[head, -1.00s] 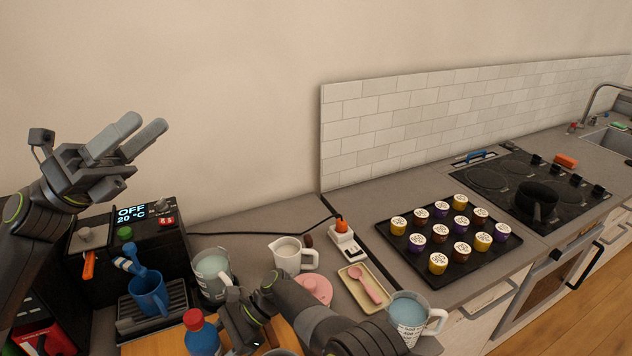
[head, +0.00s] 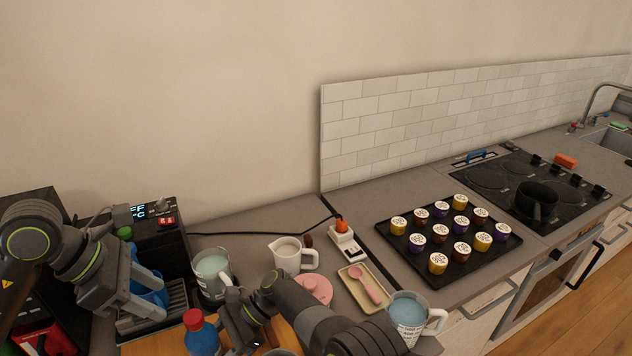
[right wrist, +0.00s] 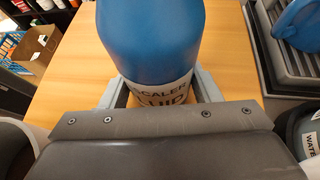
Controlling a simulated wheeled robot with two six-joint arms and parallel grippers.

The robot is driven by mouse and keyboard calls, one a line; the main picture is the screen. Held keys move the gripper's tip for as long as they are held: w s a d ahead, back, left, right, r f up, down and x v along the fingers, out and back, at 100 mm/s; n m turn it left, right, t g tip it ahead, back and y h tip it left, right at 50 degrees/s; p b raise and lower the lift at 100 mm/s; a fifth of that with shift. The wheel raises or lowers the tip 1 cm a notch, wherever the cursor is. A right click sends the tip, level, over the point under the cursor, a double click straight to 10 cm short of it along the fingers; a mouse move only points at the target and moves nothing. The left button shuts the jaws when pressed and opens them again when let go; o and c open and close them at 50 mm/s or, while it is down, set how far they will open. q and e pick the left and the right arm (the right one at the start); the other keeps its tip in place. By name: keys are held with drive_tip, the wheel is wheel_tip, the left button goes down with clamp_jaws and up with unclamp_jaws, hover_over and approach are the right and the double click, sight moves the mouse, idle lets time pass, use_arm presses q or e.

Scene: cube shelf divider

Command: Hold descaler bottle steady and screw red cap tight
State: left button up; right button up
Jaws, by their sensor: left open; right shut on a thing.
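The blue descaler bottle (head: 204,342) stands at the bottom of the head view with its red cap (head: 193,319) on top. In the right wrist view the bottle (right wrist: 155,40) fills the middle, upright, with its white label partly hidden; the cap is out of that frame. My right gripper (right wrist: 155,92) is shut on the bottle, one finger on each side; in the head view its fingers are mostly hidden. My left gripper (head: 150,300) is open and empty, pointing down in front of the coffee machine, left of the bottle and apart from the cap.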

sight(189, 317)
use_arm(q)
drive_tip(key=shift+a+x, duration=0.15)
drive_tip(key=shift+x, duration=2.1)
drive_tip(key=shift+a+x, duration=0.2)
drive_tip(key=shift+x, duration=2.05)
drive_tip(key=shift+f, duration=0.2)
